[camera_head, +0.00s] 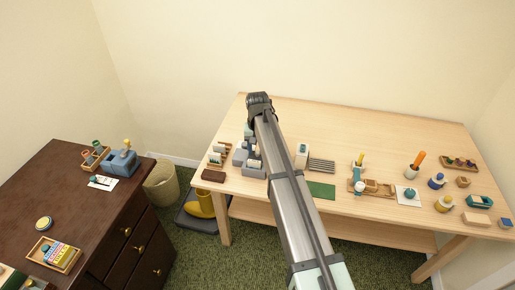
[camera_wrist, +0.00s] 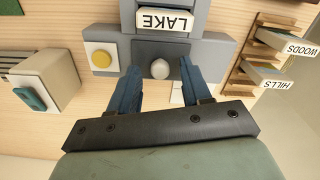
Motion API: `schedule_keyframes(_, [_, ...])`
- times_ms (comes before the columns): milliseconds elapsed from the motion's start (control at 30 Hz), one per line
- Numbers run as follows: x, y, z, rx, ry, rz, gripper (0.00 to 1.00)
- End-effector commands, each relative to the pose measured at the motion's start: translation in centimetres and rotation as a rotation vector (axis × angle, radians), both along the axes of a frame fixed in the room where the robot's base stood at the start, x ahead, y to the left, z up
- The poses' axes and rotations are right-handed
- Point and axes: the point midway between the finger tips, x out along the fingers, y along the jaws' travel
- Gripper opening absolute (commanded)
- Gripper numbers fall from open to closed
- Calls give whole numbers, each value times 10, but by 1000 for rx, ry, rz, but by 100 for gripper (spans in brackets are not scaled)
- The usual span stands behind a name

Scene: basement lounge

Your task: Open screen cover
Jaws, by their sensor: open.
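A grey device (camera_wrist: 213,50) fills the top middle of the wrist view. A white sign reading LAKE, upside down in this view, stands on it. Below the sign is a dark grey panel (camera_wrist: 142,52), which looks like the screen cover, with a round pale knob (camera_wrist: 160,69). My gripper (camera_wrist: 160,78) is open, its blue fingers on either side of the knob with gaps showing. I cannot tell how far above the knob the fingertips are. In the head view the device (camera_head: 253,171) is on the table's left part, partly behind my arm; my fingers are hidden there.
A yellow button (camera_wrist: 99,56) is left of the panel. A beige box with a teal knob (camera_wrist: 38,98) stands further left. A wooden rack (camera_wrist: 262,50) with WOODS and HILLS signs is close on the right. The table's back middle (camera_head: 350,125) is clear.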

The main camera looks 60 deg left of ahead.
Motion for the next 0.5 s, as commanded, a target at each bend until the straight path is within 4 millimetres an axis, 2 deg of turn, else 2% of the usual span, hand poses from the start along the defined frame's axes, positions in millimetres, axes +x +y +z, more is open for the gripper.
schedule_keyframes(233, [0,0,0,0,0,0,47])
schedule_keyframes(500, [0,0,0,0,0,0,21])
